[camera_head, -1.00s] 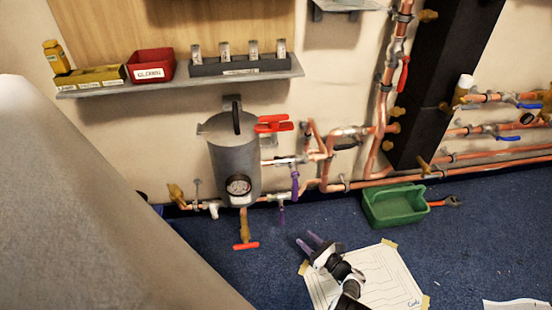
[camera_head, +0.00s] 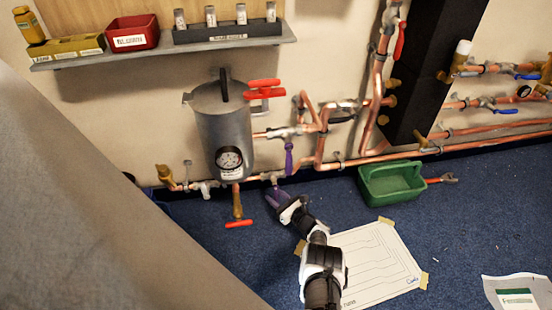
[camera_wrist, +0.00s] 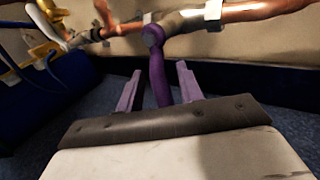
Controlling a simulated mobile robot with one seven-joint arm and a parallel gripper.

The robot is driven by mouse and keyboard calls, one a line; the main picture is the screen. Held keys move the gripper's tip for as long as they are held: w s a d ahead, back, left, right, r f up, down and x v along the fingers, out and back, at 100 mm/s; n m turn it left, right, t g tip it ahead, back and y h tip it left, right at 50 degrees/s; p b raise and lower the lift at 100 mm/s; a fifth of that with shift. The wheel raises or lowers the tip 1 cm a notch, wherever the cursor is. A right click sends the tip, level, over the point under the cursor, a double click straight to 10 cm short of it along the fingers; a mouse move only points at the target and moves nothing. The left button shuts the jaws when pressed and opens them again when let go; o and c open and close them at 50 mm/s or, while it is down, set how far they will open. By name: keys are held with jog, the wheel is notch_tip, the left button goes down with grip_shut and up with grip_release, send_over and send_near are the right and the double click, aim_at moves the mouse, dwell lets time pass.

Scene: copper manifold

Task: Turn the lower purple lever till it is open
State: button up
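The lower purple lever (camera_wrist: 158,75) hangs down from a valve on the low copper pipe in the wrist view. My gripper (camera_wrist: 160,88) is open, with one purple finger on each side of the lever. A gap shows between the lever and each finger, wider on the right. In the head view my gripper (camera_head: 275,199) is just under the lower pipe, and it largely hides the lower lever there. The upper purple lever (camera_head: 289,160) hangs down from the pipe above.
The grey tank (camera_head: 225,130) with a gauge stands left of the levers, with a red-handled brass valve (camera_head: 238,208) below it. A green tray (camera_head: 391,183) sits on the floor to the right. A taped paper sheet (camera_head: 378,262) lies on the blue carpet under my arm.

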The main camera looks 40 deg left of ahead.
grip_shut()
dwell(0.3)
